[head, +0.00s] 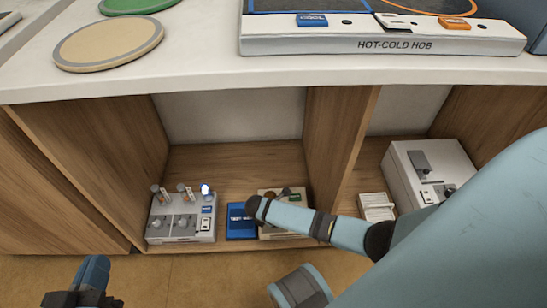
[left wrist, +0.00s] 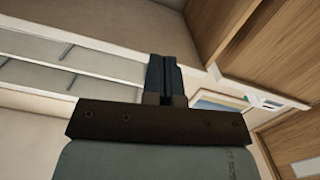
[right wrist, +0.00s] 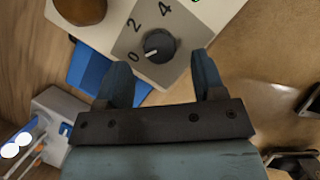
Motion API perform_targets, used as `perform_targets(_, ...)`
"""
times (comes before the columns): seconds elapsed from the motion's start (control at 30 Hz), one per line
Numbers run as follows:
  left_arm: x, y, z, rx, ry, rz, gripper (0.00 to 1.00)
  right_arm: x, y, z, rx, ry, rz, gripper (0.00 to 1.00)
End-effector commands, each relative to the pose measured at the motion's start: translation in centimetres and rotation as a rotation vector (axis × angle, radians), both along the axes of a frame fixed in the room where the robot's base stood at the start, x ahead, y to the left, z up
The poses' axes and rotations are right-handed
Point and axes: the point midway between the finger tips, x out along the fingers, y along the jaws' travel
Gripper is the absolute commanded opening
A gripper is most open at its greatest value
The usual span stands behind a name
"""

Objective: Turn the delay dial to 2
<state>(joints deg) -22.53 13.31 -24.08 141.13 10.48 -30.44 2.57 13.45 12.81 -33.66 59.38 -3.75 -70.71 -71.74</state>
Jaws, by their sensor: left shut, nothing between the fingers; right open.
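In the right wrist view, a cream box (right wrist: 192,30) carries the dark delay dial (right wrist: 158,46), with the marks 0, 2 and 4 around it. The dial's white pointer line faces the 0. My right gripper (right wrist: 160,64) is open, its fingertips apart on either side of the dial's near edge with visible gaps. I cannot tell their height above the box. In the head view, the cream box (head: 276,235) is partly covered by my right arm, and I cannot make out the right fingers. My left gripper (head: 91,272) is shut and empty at the lower left, also seen in the left wrist view (left wrist: 166,75).
A blue box (head: 240,222) stands left of the cream box, with a grey switch unit (head: 182,222) further left. A wooden divider (head: 340,125) rises to the right; beyond it are a white box (head: 430,165) and papers (head: 376,206). The countertop (head: 200,70) overhangs the compartment.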

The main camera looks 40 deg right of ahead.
Motion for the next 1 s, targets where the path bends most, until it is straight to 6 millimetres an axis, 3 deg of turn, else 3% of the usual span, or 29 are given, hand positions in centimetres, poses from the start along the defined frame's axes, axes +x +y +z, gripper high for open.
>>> perform_targets(0.03, 0.2, 0.1, -0.8, 0.016, -0.012, -0.002, 0.00, 0.1, -0.3, -1.3, 0.000, 0.001, -0.001, 0.63)
perform_targets(0.2, 0.8, 0.5, -0.4, 0.059, -0.085, 0.000, 0.00, 0.3, -1.1, -3.0, 0.000, 0.000, 0.000, 0.63)
perform_targets(0.6, 1.1, 0.6, 0.1, 0.075, -0.118, 0.001, 0.00, 0.4, -1.4, -3.4, 0.001, -0.001, 0.000, 0.63)
perform_targets(0.83, 1.1, 0.6, 0.1, 0.074, -0.119, 0.002, 0.00, 0.3, -1.3, -3.4, 0.001, -0.001, 0.000, 0.15)
perform_targets(1.0, 1.1, 0.6, 0.1, 0.073, -0.117, 0.002, 0.00, 0.3, -1.3, -3.3, 0.001, 0.000, -0.005, 0.15)
